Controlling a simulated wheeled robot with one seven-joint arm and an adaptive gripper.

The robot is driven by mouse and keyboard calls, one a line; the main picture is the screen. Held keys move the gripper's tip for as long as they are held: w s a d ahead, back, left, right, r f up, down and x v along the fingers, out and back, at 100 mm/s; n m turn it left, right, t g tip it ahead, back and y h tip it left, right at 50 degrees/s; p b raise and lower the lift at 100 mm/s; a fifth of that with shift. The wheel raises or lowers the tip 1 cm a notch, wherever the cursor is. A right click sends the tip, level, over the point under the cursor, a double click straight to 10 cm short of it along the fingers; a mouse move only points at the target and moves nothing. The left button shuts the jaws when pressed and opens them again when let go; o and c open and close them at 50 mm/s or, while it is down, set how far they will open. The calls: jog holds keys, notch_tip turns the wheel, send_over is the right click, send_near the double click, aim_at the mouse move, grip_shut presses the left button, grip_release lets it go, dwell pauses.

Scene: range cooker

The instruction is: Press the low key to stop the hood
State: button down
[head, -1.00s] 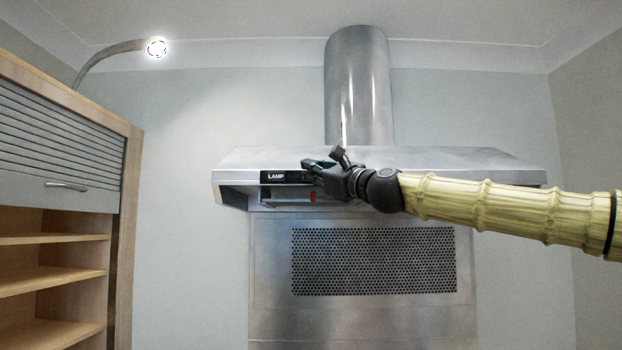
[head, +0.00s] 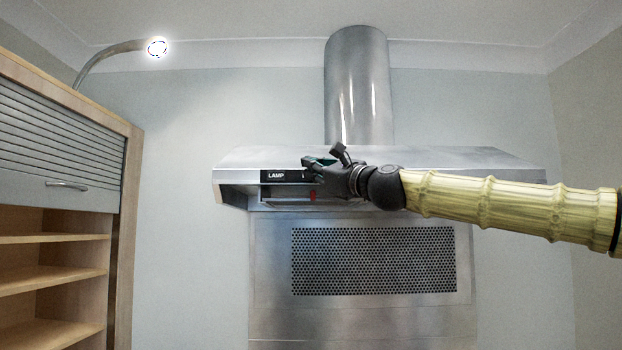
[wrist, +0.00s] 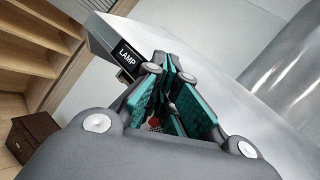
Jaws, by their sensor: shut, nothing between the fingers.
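The steel range hood (head: 450,160) hangs on the wall under its round duct. A black key strip (head: 283,177) with a "LAMP" label runs along its front edge at the left; the label also shows in the wrist view (wrist: 127,56). My gripper (head: 307,168) is shut and empty, with its fingertips at the strip just right of the label. It covers the strip's right part, so the low key is hidden. In the wrist view the teal finger pads (wrist: 170,85) are close to the strip; whether they touch it I cannot tell. A small red part (head: 312,196) shows below the strip.
A wooden cabinet (head: 125,200) with a roller shutter and open shelves stands at the left. A lit curved lamp (head: 157,48) is above it. A perforated steel panel (head: 375,260) is under the hood. Free space lies between cabinet and hood.

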jog(key=s+b, duration=0.1)
jog(key=s, duration=0.5)
jog(key=shift+b, duration=0.4)
dwell(0.7)
